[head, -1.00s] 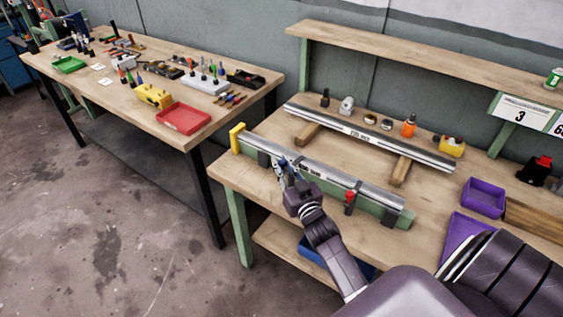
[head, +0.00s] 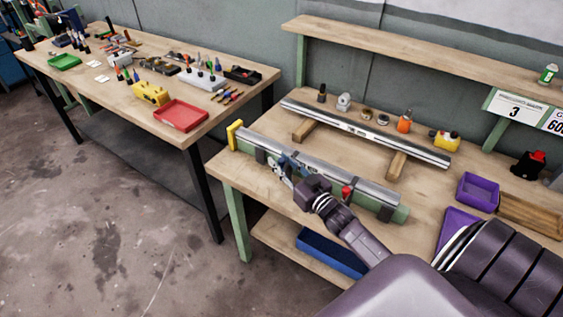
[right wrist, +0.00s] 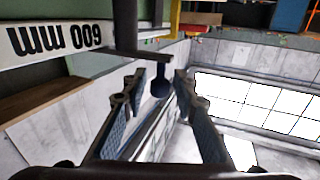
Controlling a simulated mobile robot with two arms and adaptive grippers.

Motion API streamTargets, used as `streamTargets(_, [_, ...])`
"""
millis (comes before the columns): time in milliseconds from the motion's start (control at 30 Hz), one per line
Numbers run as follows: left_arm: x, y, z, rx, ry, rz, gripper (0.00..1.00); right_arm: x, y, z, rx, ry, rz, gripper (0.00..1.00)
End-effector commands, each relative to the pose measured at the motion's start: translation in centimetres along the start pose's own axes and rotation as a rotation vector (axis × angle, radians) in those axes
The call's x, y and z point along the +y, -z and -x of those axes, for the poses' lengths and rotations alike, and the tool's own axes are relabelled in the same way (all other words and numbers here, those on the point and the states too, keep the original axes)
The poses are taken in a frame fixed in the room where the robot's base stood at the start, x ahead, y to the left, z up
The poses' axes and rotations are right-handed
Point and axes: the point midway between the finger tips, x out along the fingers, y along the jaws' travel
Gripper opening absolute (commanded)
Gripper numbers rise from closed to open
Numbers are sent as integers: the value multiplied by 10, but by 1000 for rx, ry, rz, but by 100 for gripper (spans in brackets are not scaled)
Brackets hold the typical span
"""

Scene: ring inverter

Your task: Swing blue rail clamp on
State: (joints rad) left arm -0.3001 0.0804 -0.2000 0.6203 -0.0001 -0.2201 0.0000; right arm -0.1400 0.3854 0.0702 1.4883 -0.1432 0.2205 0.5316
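A silver rail (head: 335,180) lies along a green base at the front of the right workbench, with a yellow stop (head: 233,134) at its left end. The blue clamp (head: 293,162) is at the rail left of its middle, partly hidden by my gripper. In the right wrist view its dark blue knob (right wrist: 160,84) sits between my fingers, with a gap on each side. My right gripper (head: 281,171) is open at the clamp; its two fingers also show in the right wrist view (right wrist: 158,88). A red-knobbed clamp (head: 347,191) is further right. My left gripper is out of view.
A second silver rail (head: 400,146) lies behind on wooden blocks. Purple trays (head: 478,191) are at the right. A blue bin (head: 330,253) is on the lower shelf. Another bench (head: 120,100) with tools and a red tray (head: 181,115) stands left.

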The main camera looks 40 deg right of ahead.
Motion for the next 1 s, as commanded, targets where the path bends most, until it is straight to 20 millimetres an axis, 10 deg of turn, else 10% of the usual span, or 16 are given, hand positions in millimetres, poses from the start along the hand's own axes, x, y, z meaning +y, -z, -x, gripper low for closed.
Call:
streamTargets(433, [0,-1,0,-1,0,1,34,0,-1,8,-1,0,0,34])
streamTargets(1000, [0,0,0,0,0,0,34,0,-1,106,-2,-1,-1,34])
